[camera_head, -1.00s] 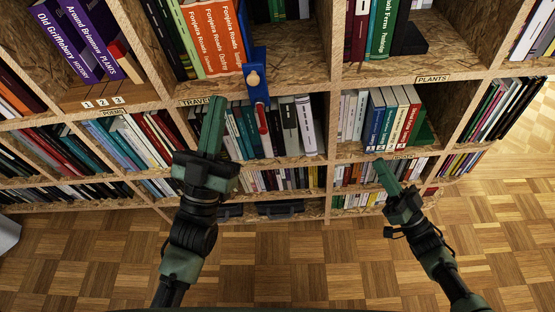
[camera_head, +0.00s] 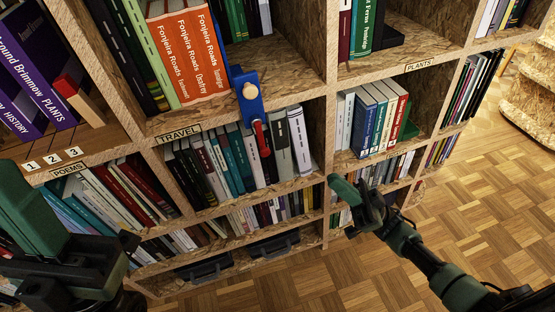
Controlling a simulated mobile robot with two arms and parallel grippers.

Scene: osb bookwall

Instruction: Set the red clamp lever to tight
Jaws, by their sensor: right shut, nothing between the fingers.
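The red clamp lever (camera_head: 262,139) hangs down from a blue clamp (camera_head: 250,98) with a pale round knob. The clamp sits on the shelf edge at the right end of the orange books, and the lever hangs in front of the books below. My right gripper (camera_head: 343,188) is shut and empty, below and to the right of the lever, apart from it. My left gripper (camera_head: 22,205) is large in the lower left, far from the lever. Its green fingers overlap in this view, so any gap between them is hidden.
Orange books (camera_head: 188,55) stand left of the clamp. A TRAVEL label (camera_head: 178,133) is on the shelf edge, with books beneath it. Dark bins (camera_head: 273,245) are in the bottom row. The parquet floor (camera_head: 490,190) is clear at the right.

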